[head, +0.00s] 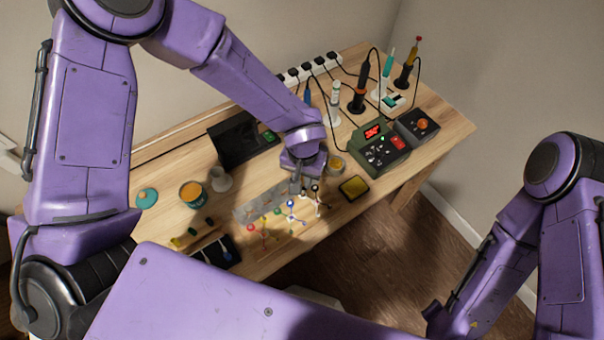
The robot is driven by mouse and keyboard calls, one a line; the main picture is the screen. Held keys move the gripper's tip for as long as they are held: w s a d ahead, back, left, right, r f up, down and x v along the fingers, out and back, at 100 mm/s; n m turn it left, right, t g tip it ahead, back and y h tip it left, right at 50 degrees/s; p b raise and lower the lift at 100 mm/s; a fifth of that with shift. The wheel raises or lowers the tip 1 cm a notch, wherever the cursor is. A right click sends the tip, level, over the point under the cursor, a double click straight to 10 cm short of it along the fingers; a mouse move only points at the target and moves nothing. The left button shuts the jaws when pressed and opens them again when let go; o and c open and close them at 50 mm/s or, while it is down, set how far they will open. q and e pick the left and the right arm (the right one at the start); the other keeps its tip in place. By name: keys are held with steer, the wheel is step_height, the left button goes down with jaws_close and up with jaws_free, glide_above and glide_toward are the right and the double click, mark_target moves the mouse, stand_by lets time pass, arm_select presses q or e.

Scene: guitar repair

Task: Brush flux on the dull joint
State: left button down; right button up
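My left gripper (303,188) points down over the near part of the bench, at a grey strip (252,208) with coloured wires and balls (291,207) along its front. The fingers are small and shaded; I cannot tell whether they are open or shut, or whether they hold a brush. Which joint is dull is too small to tell. An open teal tin with orange contents (191,193) stands to the left, with a teal disc like a lid (147,198) beside it. My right arm is at the lower right, away from the bench; its gripper is not visible.
The wooden bench (440,128) holds a soldering station (381,146), upright tools in stands (360,90), a power strip (310,69) and a yellow pad in a dark tray (354,188).

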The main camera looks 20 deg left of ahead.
arm_select(q)
steer(key=shift+f, duration=0.15)
steer(key=shift+p, duration=0.55)
stand_by(0.9)
step_height(320, 180, up, 5)
steer(key=p, duration=0.6)
steer(key=shift+r+p, duration=0.2)
steer(key=shift+p, duration=0.1)
steer(key=shift+r+p, duration=0.3)
steer(key=shift+r, duration=0.55)
steer(key=shift+a, duration=0.1)
